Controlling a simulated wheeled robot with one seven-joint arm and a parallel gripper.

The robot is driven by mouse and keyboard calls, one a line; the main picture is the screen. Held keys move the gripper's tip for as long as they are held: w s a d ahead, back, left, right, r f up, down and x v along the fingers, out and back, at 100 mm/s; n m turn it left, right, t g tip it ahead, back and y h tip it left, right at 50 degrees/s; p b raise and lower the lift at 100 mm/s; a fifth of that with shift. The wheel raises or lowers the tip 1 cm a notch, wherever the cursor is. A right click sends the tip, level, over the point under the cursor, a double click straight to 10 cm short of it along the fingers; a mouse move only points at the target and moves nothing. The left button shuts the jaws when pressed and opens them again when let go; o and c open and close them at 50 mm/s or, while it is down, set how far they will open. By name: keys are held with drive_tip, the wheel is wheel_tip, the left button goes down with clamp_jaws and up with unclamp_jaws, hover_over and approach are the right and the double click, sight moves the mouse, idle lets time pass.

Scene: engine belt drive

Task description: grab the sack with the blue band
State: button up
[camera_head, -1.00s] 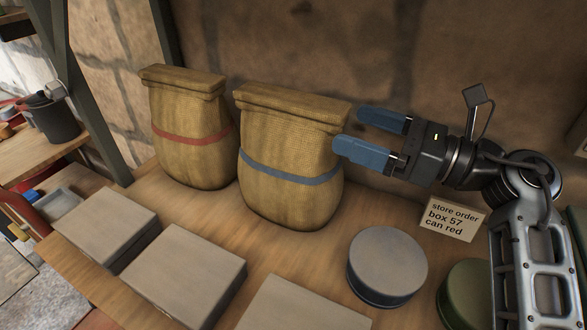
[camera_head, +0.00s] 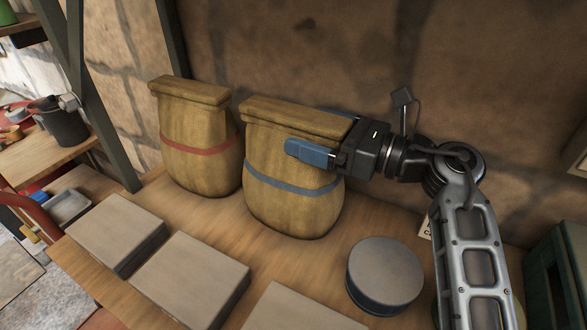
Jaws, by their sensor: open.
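The sack with the blue band (camera_head: 283,200) stands upright on the wooden shelf in the middle of the view, its top folded over. My gripper (camera_head: 318,135) reaches in from the right at the sack's upper right side. One blue finger lies across the front of the sack, just below the fold. The other finger is mostly hidden behind the sack's top, with only a bit showing. The jaws are open, with the sack's upper right part between them. I cannot tell whether either finger touches it.
A similar sack with a red band (camera_head: 203,165) stands close on the left. Flat grey boxes (camera_head: 190,275) lie along the front of the shelf. A round grey can (camera_head: 385,275) stands to the right, below my arm. A stone wall (camera_head: 300,50) rises behind.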

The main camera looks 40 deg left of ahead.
clamp_jaws()
drive_tip(key=shift+w+r, duration=0.1)
drive_tip(key=shift+r, duration=0.25)
idle(0.7)
